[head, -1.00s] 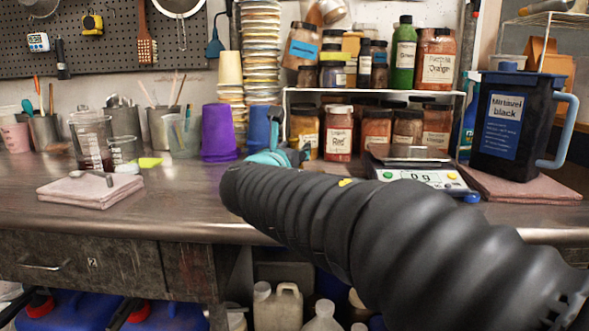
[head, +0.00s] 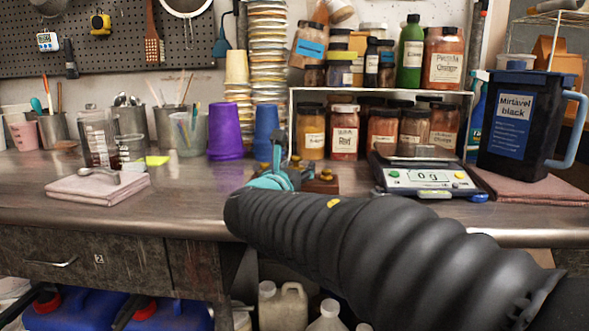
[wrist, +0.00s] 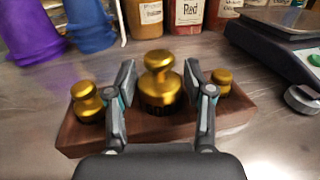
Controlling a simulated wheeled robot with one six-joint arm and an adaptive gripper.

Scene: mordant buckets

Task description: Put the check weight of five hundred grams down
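The brass check weight (wrist: 158,84), knobbed on top with blurred dark marking low on its body, stands upright in the middle of a wooden block (wrist: 90,142). My gripper (wrist: 158,75) is open, one finger on each side of this weight, with a gap seeming to show on both sides. Smaller brass weights sit at the left (wrist: 86,101) and right (wrist: 221,83) of the block. In the head view, the block (head: 322,186) shows just beyond my gripper (head: 280,165), and my arm hides part of it.
A scale (head: 425,180) reading 0 g stands right of the block. Purple (head: 226,135) and blue (head: 265,130) cups stand behind. Jars (head: 344,135) fill a shelf at the back. A black jug (head: 512,125) is at the right. The bench left of my gripper is clear up to a folded cloth (head: 75,190).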

